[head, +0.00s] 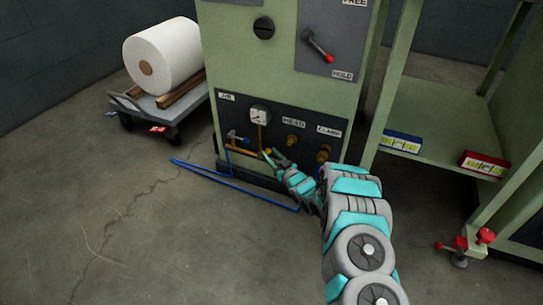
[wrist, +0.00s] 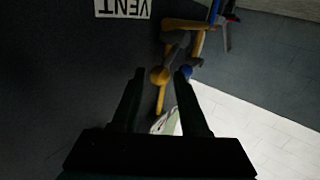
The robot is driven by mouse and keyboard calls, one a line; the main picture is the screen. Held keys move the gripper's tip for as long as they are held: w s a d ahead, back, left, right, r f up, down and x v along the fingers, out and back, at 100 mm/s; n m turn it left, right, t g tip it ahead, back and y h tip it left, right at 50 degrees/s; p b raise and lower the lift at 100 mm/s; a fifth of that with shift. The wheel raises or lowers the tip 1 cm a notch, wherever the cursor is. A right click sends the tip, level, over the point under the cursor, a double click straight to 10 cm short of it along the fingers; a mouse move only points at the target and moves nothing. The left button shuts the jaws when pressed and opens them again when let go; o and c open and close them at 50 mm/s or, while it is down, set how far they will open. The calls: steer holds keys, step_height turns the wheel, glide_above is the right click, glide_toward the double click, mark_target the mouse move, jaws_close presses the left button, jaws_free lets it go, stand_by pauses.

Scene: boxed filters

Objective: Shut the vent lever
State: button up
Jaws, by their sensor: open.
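The dark lower panel (head: 290,123) of the green machine carries brass pipework and fittings. In the wrist view a VENT label (wrist: 122,9) appears upside down beside a brass fitting (wrist: 159,75), from which a brass bar runs between my fingers. I take this bar (wrist: 161,98) for the vent lever, but its exact shape is dark and unclear. My gripper (wrist: 160,77) is open, with one finger on each side of the bar; contact cannot be told. In the head view my gripper (head: 271,155) is at the panel's lower middle, and it and the arm hide part of the fittings.
A pressure gauge (head: 260,115) and a T-shaped valve handle (head: 236,137) are on the panel nearby. A blue hose (head: 235,186) lies on the floor in front. A green shelf (head: 440,125) with boxed filters stands right. A cart (head: 165,108) with a white roll stands left.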

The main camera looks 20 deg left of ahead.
steer(key=shift+c, duration=0.2)
jaws_close()
stand_by(1.1)
